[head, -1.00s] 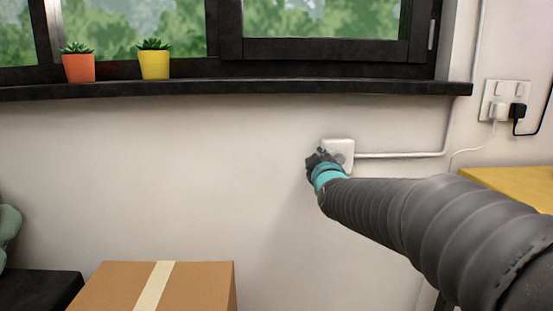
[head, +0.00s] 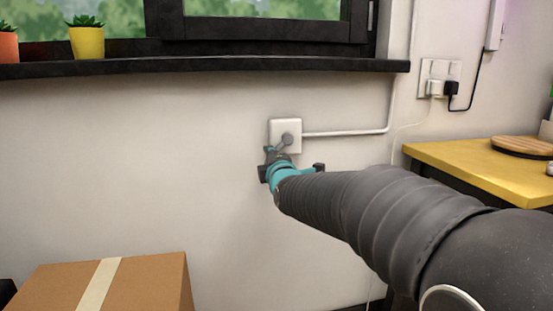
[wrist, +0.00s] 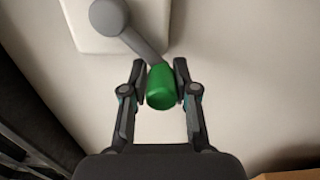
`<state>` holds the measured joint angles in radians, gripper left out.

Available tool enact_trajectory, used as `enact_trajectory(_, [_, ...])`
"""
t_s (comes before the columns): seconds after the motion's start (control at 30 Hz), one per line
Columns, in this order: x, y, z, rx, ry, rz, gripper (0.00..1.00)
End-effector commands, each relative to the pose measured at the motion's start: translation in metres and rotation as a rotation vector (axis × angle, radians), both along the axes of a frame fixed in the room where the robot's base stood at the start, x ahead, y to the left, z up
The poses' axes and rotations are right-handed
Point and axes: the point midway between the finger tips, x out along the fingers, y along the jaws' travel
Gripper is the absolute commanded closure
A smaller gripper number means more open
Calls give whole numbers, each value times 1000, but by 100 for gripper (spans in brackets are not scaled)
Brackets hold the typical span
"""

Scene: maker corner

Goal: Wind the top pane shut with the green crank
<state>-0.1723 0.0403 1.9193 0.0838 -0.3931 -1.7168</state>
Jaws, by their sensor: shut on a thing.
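The green crank (wrist: 161,88) shows in the wrist view as a green knob on a grey arm, fixed to a white wall box. My gripper (wrist: 161,84) is shut on the green knob, with one finger on each side. In the head view the white box (head: 292,125) is on the wall below the sill, and the grey crank arm (head: 285,140) points down and slightly left. My gripper (head: 270,160) hides the knob there. The window (head: 262,30) stands above the sill; only its lower part shows, and the top pane is out of view.
A dark sill (head: 200,66) runs above the box, with a yellow plant pot (head: 87,43) on it. A conduit (head: 345,133) leads right from the box. A cardboard box (head: 150,285) stands at the lower left. A yellow table (head: 460,165) is at the right.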

Motion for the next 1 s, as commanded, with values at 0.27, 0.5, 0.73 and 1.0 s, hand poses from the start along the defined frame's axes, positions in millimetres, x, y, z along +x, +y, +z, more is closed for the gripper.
enact_trajectory(0.27, [1,-2,-8,-82,-5,1,100])
enact_trajectory(0.5, [1,-4,-8,-101,-8,-1,100])
enact_trajectory(0.73, [1,-5,-8,-100,-7,-2,100])
enact_trajectory(1.0, [1,-4,-6,-99,-12,0,48])
